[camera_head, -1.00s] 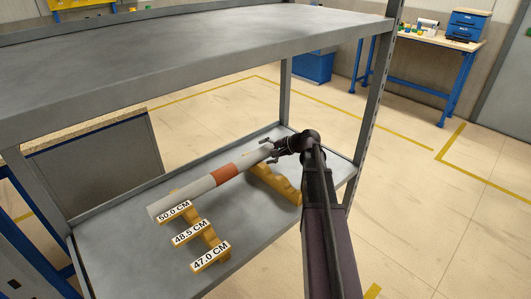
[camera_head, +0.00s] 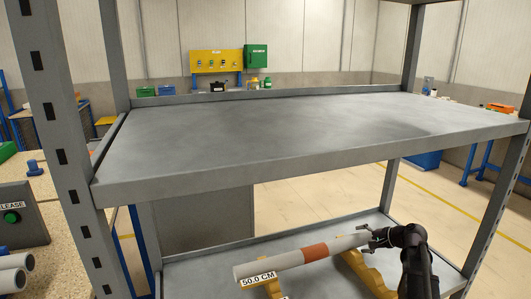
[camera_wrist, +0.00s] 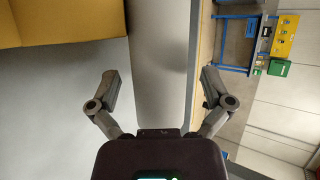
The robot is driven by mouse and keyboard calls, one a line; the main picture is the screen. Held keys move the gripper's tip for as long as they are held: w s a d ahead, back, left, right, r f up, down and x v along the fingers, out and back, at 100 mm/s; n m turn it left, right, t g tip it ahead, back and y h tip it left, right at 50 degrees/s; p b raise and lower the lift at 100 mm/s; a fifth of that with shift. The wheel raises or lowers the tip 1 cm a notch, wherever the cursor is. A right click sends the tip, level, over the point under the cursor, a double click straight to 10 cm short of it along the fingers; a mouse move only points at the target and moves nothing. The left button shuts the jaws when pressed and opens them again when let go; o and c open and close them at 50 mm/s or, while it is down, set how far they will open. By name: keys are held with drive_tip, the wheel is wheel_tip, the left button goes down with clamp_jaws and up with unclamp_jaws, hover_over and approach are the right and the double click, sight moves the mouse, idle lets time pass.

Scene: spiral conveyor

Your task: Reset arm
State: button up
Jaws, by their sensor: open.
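My gripper (camera_head: 372,238) is at the lower shelf, at the right end of a grey roller with an orange-brown band (camera_head: 300,258). The roller lies on yellow notched holders (camera_head: 362,272), by a label reading 50.0 CM. In the head view I cannot tell whether the fingers touch the roller's end. My dark arm comes up from the bottom right.
The empty upper shelf (camera_head: 270,135) spans above my arm. A grey post (camera_head: 495,205) stands to the right. At left is a speckled bench with a green-button box (camera_head: 12,217) and grey rollers (camera_head: 12,272). Open floor lies behind the rack.

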drive_tip(key=shift+n+g+h, duration=0.5)
drive_tip(key=shift+n+g, duration=0.3)
drive_tip(key=shift+n, duration=0.1)
drive_tip(key=s+r+p, duration=0.2)
drive_tip(key=s+a+r+p, duration=0.1)
drive_tip(key=s+p, duration=0.1)
drive_tip(key=p, duration=0.1)
drive_tip(key=shift+s+a+r, duration=0.1)
drive_tip(key=shift+r, duration=0.3)
drive_tip(key=s+a+r+n+g+h+p, duration=0.3)
drive_tip(key=s+a+r+n+p, duration=0.1)
drive_tip(key=s+a+p, duration=0.4)
drive_tip(key=s+a+r+n+g+h+p, duration=0.3)
drive_tip(key=s+a+r+n+h+p, duration=0.1)
drive_tip(key=s+a+p, duration=0.4)
drive_tip(key=shift+s+a+r+n, duration=0.5)
drive_tip(key=shift+a+n, duration=0.4)
drive_tip(key=shift+a, duration=0.15)
